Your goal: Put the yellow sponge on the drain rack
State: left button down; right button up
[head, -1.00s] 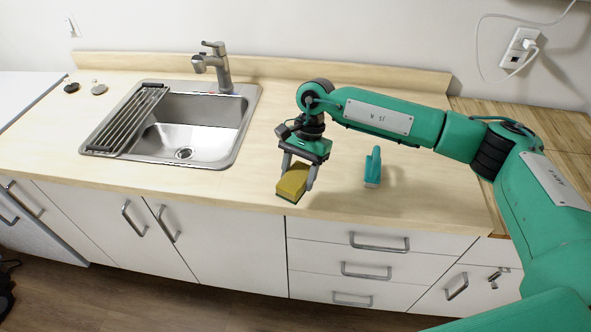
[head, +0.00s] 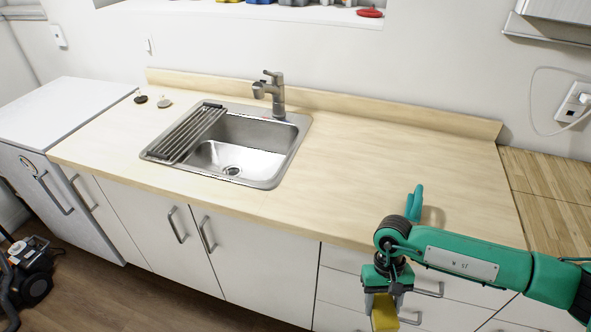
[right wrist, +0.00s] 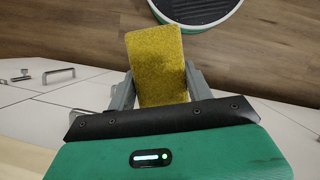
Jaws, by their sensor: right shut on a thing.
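My right gripper (head: 383,300) is shut on the yellow sponge (head: 384,314), in front of the counter's front edge, before the drawers. In the right wrist view the sponge (right wrist: 158,66) sits between the two fingers of the gripper (right wrist: 157,88), over the wooden floor. The drain rack (head: 187,134) is a set of dark metal bars lying across the left part of the sink, well to the left of the sponge. Nothing lies on it. My left gripper is in neither view.
The steel sink (head: 262,163) has a tall faucet (head: 274,92) behind it. A teal upright object (head: 414,203) stands on the counter (head: 365,160) behind my right arm. Two small round things (head: 152,100) lie left of the sink. The counter between sink and teal object is clear.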

aim_at(175, 142)
jog(key=i+j, duration=0.1)
jog(key=j, duration=0.4)
jog(key=i+j+z, duration=0.1)
jog(key=j, duration=0.35)
jog(key=i+j, duration=0.1)
jog(key=j, duration=0.4)
